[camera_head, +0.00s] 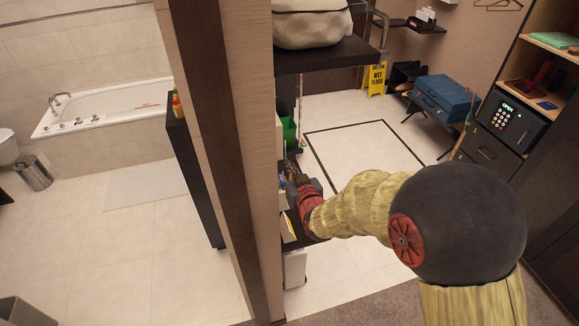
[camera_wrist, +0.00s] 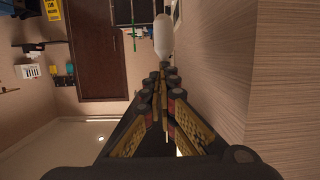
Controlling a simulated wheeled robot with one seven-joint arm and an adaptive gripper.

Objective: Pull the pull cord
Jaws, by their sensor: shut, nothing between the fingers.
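My gripper (camera_head: 291,177) is at the cart-like shelf unit just right of the wall post, low in the head view. In the wrist view its fingers (camera_wrist: 161,78) are shut with nothing between them. A white, rounded, elongated thing (camera_wrist: 162,38) shows just beyond the fingertips; I cannot tell whether it is the pull cord's handle or a bottle, or whether the fingertips touch it. I cannot make out the pull cord for certain in either view.
A wood-grain wall panel (camera_wrist: 285,85) stands close on the right in the wrist view. In the head view, a dark shelf (camera_head: 325,55) holds a pale bag (camera_head: 311,25). A yellow wet-floor sign (camera_head: 376,80) and blue case (camera_head: 444,97) stand farther back. The tiled floor (camera_head: 360,145) is clear.

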